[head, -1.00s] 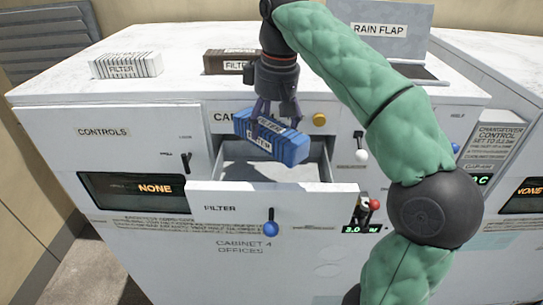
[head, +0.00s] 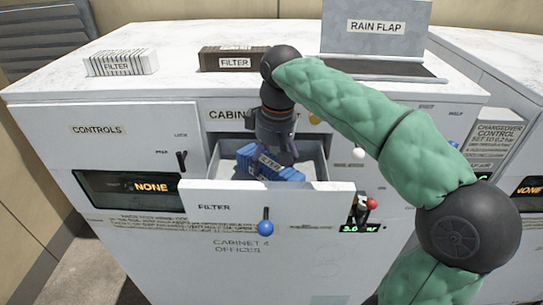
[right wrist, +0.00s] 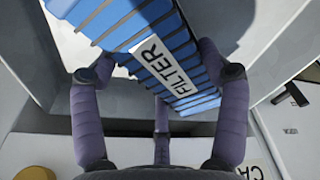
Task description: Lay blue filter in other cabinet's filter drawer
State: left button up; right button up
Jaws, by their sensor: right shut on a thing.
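The blue filter (head: 262,166) is a ribbed block with a white FILTER label. It is inside the open filter drawer (head: 268,199) of the cabinet marked CABINET 4 OFFICES. My right gripper (head: 272,158) reaches down into the drawer from above and is shut on the blue filter. In the right wrist view the purple fingers (right wrist: 160,85) grip the filter (right wrist: 165,60), which lies at a slant across the picture. Whether the filter touches the drawer floor is hard to tell. My left gripper is not in view.
A white filter (head: 120,62) and a brown filter (head: 232,60) lie on the cabinet top. The raised rain flap (head: 376,28) stands behind. A white-knobbed lever (head: 358,154) and a red knob (head: 371,203) are to the right.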

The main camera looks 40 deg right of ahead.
aim_at(276, 163)
jog(key=shift+f, duration=0.15)
jog(key=o, duration=1.6)
jog(key=r, duration=0.4)
jog(key=s+r, duration=0.1)
jog(key=r, duration=0.3)
jog(key=r+p, duration=0.1)
jog(key=r, duration=0.3)
jog(key=shift+s+r, duration=0.2)
jog(key=shift+s, duration=0.1)
